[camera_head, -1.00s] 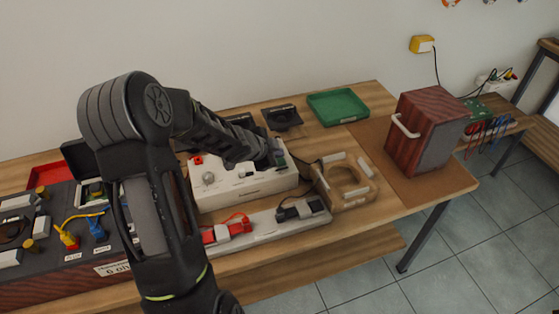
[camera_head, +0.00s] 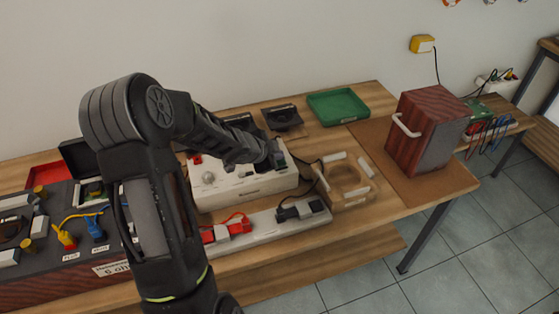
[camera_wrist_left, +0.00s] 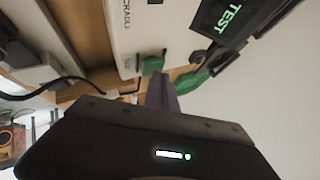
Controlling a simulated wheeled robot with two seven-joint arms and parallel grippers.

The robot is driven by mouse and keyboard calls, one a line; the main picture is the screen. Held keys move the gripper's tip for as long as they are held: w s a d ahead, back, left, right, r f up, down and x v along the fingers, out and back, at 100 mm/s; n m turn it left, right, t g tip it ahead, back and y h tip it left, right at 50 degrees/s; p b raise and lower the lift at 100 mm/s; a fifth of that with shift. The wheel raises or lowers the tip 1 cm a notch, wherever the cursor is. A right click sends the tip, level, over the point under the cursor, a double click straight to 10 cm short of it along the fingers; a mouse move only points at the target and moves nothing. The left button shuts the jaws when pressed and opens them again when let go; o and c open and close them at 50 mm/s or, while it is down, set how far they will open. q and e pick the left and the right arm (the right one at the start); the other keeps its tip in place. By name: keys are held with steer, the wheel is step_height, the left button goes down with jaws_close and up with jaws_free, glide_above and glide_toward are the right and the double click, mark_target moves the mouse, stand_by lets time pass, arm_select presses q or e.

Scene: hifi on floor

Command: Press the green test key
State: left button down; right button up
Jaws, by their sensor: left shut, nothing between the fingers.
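The white tester box (camera_head: 240,186) stands on the wooden table in the head view, a round knob at its left. My left gripper (camera_head: 277,157) is at the box's right end, pointing down and away from me. In the left wrist view the green test key (camera_wrist_left: 152,64) projects from the white panel beside small lettering. The shut fingers of my left gripper (camera_wrist_left: 162,92) are right by the key; I cannot tell whether they touch it. A dark display (camera_wrist_left: 230,20) shows "TEST" in green. In the head view my gripper largely hides the key. My right gripper is not in view.
A green tray (camera_head: 338,106) is behind. A dark amplifier (camera_head: 60,245) fills the left.

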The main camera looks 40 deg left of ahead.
arm_select(q)
steer(key=shift+f, duration=0.4)
steer(key=shift+r, duration=0.1)
stand_by(0.4)
steer(key=shift+r+p, duration=0.85)
steer(key=shift+r, duration=0.1)
step_height(320, 180, up, 5)
steer(key=p, duration=0.5)
steer(key=shift+f, duration=0.1)
